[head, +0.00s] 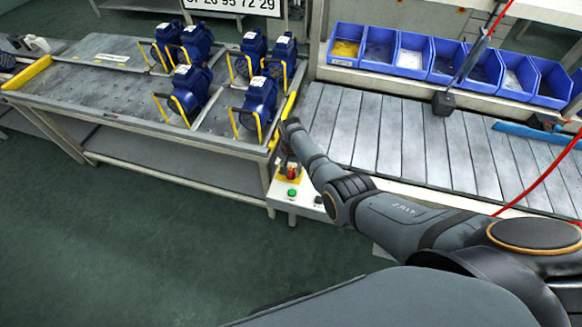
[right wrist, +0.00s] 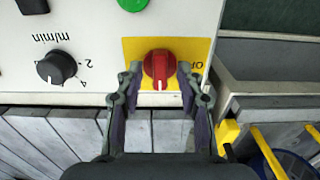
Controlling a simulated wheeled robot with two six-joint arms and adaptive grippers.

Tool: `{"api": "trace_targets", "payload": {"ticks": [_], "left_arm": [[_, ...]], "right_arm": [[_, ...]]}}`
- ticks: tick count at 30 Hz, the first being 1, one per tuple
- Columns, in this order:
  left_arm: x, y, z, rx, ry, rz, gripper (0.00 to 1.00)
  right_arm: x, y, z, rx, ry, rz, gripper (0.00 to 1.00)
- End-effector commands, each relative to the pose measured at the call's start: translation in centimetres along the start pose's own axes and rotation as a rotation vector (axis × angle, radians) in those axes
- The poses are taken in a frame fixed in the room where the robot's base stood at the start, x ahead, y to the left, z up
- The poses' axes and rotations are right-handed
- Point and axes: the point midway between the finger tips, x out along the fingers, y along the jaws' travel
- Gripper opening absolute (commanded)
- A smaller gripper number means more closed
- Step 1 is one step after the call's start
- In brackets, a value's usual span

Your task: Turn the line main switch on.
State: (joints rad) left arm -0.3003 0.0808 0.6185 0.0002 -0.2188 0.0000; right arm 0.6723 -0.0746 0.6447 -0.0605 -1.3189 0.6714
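The main switch is a red rotary knob (right wrist: 160,68) on a yellow plate (right wrist: 132,48) of a light control box. A white mark on the knob points down in the right wrist view, and partly hidden lettering shows to its right. In the head view the red knob (head: 291,172) is small, close to the end of my right arm. My right gripper (right wrist: 160,75) is open, with one finger on each side of the knob and a small gap to each. My left gripper is not in view.
The control box (head: 300,205) also carries a green button (right wrist: 132,4) and a black speed dial (right wrist: 56,68). A pallet table (head: 100,80) with several blue pumps (head: 262,98) stands left. A slatted conveyor (head: 400,140) and blue bins (head: 411,55) lie right.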

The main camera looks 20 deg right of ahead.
Motion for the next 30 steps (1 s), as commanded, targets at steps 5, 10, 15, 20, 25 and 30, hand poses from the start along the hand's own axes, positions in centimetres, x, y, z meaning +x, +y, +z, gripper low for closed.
{"api": "trace_targets", "payload": {"ticks": [5,10,15,20,25,30], "left_arm": [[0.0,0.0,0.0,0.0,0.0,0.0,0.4],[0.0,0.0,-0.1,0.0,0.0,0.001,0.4],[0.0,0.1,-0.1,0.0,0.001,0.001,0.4],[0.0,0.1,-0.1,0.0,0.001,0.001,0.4],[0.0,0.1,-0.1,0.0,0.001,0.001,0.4],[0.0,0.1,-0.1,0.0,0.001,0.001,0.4]], "right_arm": [[-1.8,-0.1,-0.1,0.0,0.003,-0.002,0.38],[-5.8,-0.1,-0.1,0.0,0.005,-0.005,0.38],[-9.6,-0.1,0.0,0.0,0.002,-0.003,0.38],[-11.5,0.0,0.0,0.0,0.001,-0.001,0.38],[-11.9,0.0,0.0,0.0,0.001,-0.001,0.38],[-11.9,0.0,0.0,0.0,0.0,-0.001,0.38]]}}
